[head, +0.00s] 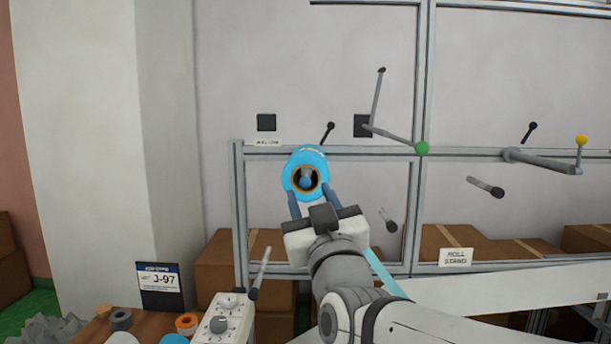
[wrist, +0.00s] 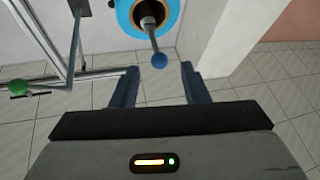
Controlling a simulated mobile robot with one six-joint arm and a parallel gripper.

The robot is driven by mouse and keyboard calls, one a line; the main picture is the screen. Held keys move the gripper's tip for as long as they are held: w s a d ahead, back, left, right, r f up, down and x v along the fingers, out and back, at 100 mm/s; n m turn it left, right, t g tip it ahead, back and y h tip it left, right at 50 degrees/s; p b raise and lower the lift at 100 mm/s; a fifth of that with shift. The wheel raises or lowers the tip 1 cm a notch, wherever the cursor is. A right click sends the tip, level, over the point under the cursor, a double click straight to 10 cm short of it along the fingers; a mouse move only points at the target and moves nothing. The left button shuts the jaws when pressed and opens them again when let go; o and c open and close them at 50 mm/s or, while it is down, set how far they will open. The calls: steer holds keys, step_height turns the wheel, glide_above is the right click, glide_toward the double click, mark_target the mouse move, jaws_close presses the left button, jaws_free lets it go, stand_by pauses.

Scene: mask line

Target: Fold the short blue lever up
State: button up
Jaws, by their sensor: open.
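The short lever with a blue ball tip (head: 306,180) sits in front of the dark core of a blue roll (head: 316,160). In the wrist view, its grey stem runs from the core to the blue ball (wrist: 159,61). My gripper (head: 312,196) is open, with its two fingers pointing at the roll's lower edge. In the wrist view, the blue ball is just beyond the gap between the fingertips (wrist: 159,70), and nothing is between the fingers. I cannot tell the exact distance in depth.
A folding arm with a green ball (head: 422,148) and another with a yellow ball (head: 581,139) are on the frame to the right. Grey pegs (head: 486,187) stick out nearby. A control box (head: 222,317) and boxes stand below.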

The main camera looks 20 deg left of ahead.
mark_target(307, 187)
steer(key=p+x, duration=0.2)
steer(key=x, duration=0.4)
steer(key=shift+w+a+r, duration=0.1)
steer(key=shift+w, duration=0.2)
steer(key=shift+c, duration=0.4)
jaws_close()
